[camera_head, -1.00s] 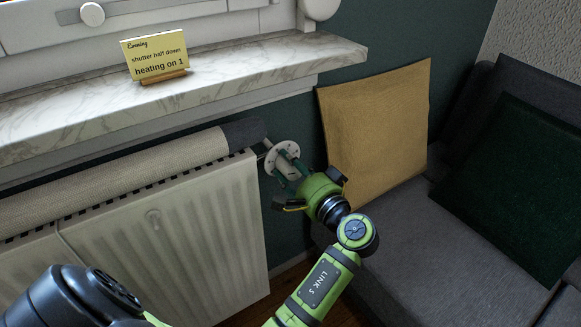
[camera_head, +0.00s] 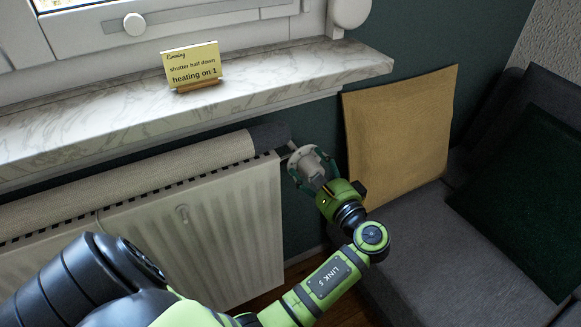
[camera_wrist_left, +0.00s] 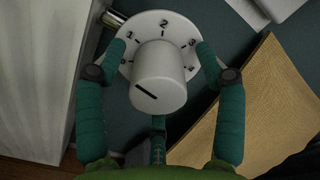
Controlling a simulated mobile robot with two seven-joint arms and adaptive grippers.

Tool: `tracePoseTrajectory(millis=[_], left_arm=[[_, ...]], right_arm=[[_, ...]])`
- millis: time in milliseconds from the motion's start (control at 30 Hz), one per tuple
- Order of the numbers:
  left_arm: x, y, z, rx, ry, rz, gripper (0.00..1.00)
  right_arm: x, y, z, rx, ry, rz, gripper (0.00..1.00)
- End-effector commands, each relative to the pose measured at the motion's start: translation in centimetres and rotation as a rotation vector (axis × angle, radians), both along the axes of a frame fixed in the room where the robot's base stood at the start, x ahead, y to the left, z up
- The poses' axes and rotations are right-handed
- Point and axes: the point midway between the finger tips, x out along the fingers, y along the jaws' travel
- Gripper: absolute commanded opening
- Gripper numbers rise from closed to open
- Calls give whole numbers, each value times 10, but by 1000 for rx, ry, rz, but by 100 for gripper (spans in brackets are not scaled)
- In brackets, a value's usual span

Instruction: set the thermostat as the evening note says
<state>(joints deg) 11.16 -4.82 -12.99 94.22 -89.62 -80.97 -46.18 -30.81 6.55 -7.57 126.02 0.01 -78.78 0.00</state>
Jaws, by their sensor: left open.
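The thermostat is a white knob (camera_wrist_left: 157,84) on a round white dial plate (camera_wrist_left: 163,22) at the radiator's right end. Black numbers 1, 2 and 3 show along the plate's top in the left wrist view. The knob's face has a black line pointing to its lower left. The thermostat also shows in the head view (camera_head: 303,158). My left gripper (camera_head: 309,176) is open, with fingers on both sides of the knob; whether they touch it I cannot tell. The evening note (camera_head: 192,66) stands on the sill and reads "shutter half down, heating on 1".
The white radiator (camera_head: 230,230) with a beige roll (camera_head: 130,170) on top lies left of the thermostat, under the marble sill (camera_head: 300,72). A mustard cushion (camera_head: 400,130) on the grey sofa (camera_head: 430,240) is close on the right.

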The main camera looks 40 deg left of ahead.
Motion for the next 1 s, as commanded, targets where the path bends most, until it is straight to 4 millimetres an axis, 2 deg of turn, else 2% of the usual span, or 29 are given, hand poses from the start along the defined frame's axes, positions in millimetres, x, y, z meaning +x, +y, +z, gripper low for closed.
tracePoseTrajectory(millis=[100,367,767,833,1000], left_arm=[[0,0,2,71,172,-2,70],[-1,0,-2,214,517,-1,70],[-2,1,-5,403,971,-1,70],[-8,-15,-2,401,977,-6,70],[-21,-47,-2,399,974,-5,70]], right_arm=[[0,0,10,0,0,0,0],[0,0,11,0,0,-1,0],[0,0,-9,0,0,-1,0],[0,0,-1,0,0,-1,0],[0,0,3,0,0,-1,0]])
